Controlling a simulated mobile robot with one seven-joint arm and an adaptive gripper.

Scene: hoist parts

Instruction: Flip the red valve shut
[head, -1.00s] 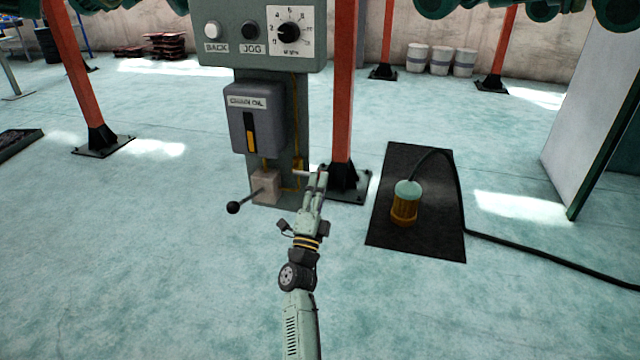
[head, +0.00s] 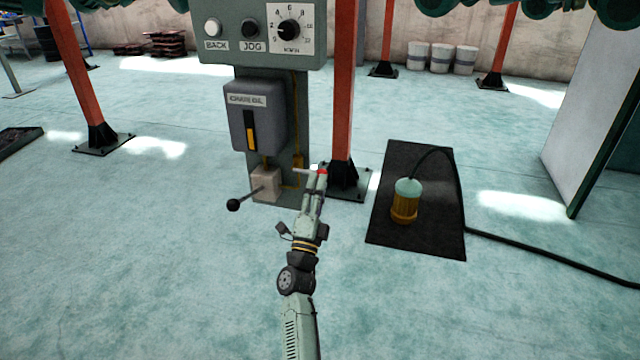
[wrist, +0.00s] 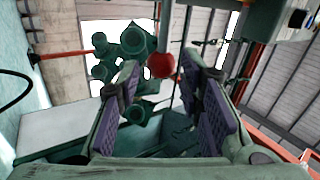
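The red valve shows as a round red knob (wrist: 162,65) on a thin rod in the wrist view. In the head view the red knob (head: 322,170) is a small spot at the end of a pale rod, right of the post's lower part. My gripper (head: 317,182) reaches up to it from below. In the wrist view my gripper (wrist: 161,80) is open, with one purple-padded finger on each side of the knob and gaps between. I cannot tell how deep the knob sits between the fingers.
A black-knobbed lever (head: 233,205) sticks out left from a pale block (head: 265,184) on the post. A grey chain-oil box (head: 256,117) hangs above. A red leg (head: 344,90) stands close right.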

